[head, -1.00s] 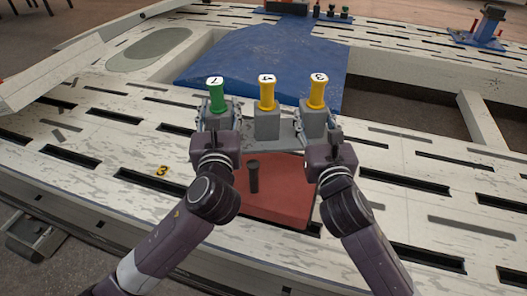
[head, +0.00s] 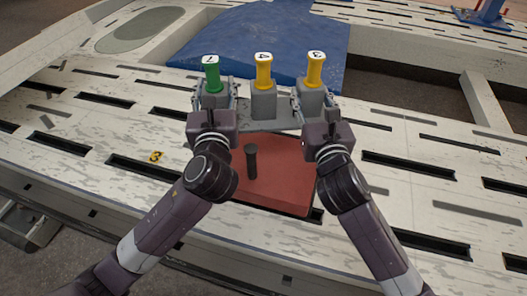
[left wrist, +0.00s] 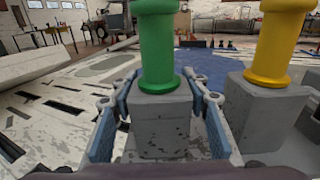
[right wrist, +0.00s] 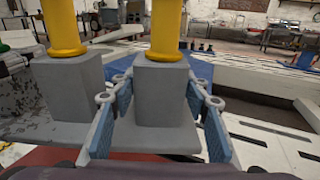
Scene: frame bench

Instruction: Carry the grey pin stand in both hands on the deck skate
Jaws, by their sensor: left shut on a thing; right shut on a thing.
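The grey pin stand (head: 264,104) has three blocks on one base, with a green pin (head: 212,74) at the left and two yellow pins, one in the middle (head: 264,71) and one at the right (head: 315,70). My left gripper (head: 213,97) is shut on the left block, below the green pin; the left wrist view shows the block (left wrist: 160,125) between the fingers. My right gripper (head: 312,99) is shut on the right block, and the right wrist view shows that block (right wrist: 162,95) between the fingers. A red board (head: 275,180) with a dark upright peg (head: 252,162) lies below; I cannot tell whether it is the deck skate.
The pale slotted deck (head: 110,110) spreads to both sides. A blue sheet (head: 265,40) lies behind the stand. An open gap (head: 400,80) shows at the right. A blue stand (head: 487,14) is at the far right. A yellow number mark (head: 156,156) lies left of the red board.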

